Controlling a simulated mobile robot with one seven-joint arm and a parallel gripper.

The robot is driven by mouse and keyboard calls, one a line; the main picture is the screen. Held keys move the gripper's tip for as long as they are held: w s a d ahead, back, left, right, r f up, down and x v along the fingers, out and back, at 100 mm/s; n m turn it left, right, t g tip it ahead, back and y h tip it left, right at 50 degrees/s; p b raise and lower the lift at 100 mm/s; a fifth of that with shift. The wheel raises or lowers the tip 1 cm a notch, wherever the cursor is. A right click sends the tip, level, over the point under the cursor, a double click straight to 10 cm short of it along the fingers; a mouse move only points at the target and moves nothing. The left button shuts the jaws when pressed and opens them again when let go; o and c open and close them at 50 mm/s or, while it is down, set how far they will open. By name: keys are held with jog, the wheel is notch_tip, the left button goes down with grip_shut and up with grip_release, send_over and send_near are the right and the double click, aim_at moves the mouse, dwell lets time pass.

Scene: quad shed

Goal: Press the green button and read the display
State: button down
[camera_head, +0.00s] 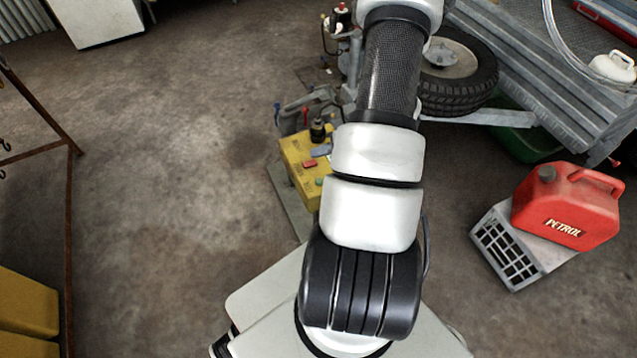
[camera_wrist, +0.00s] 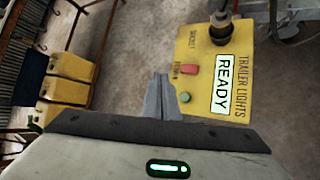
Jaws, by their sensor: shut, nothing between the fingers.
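In the wrist view a yellow box (camera_wrist: 206,48) lettered TRAILER LIGHTS is at the right. Its green button (camera_wrist: 185,98) is round and lies below a red button (camera_wrist: 189,70). Beside them is a pale display (camera_wrist: 223,85) that reads READY, turned sideways in the picture. My gripper (camera_wrist: 161,80) is shut and empty, its tips just left of the two buttons in the picture. I cannot tell how high the tips are above the box. The head view shows the box (camera_head: 293,150) partly behind my arm, which hides my gripper there.
A black fitting (camera_wrist: 215,30) stands up from the box. In the head view a trailer (camera_head: 545,85) with a wheel (camera_head: 455,75) is behind right. A red petrol can (camera_head: 565,205) rests on a grey crate (camera_head: 510,250).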

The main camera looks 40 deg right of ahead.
aim_at(319, 182)
jog(key=shift+s+d+f+m, duration=0.25)
jog(key=shift+d+f+m, duration=0.1)
jog(key=shift+f, duration=0.1)
notch_tip(319, 182, down, 9)
jog(key=b, duration=0.7)
jog(key=shift+r, duration=0.1)
dwell(1.8)
jog(key=shift+f+b, duration=0.4)
jog(key=shift+b, duration=0.05)
jog(key=shift+f+b, duration=0.45)
dwell(0.4)
dwell(0.3)
jog(key=shift+r+p, duration=0.65)
jog(key=shift+r, duration=0.25)
jog(key=shift+r, duration=0.1)
